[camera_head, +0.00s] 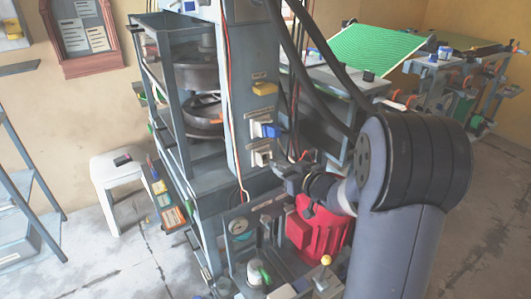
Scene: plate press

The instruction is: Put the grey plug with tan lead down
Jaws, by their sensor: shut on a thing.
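My gripper (279,167) is at the right side of the grey column (240,130), just below and right of the lowest pale socket (261,154). It is shut on a small grey thing, which looks like the grey plug. The plug is mostly hidden by the jaws and very small here. I cannot make out its tan lead, nor tell whether the plug touches the socket. A blue plug (269,130) is in the socket above, and a yellow one (264,89) sits higher on the column.
A red motor-like housing (318,228) is below my arm. A yellow-knobbed lever (326,260) and a green-and-white part (258,272) stand at the front.

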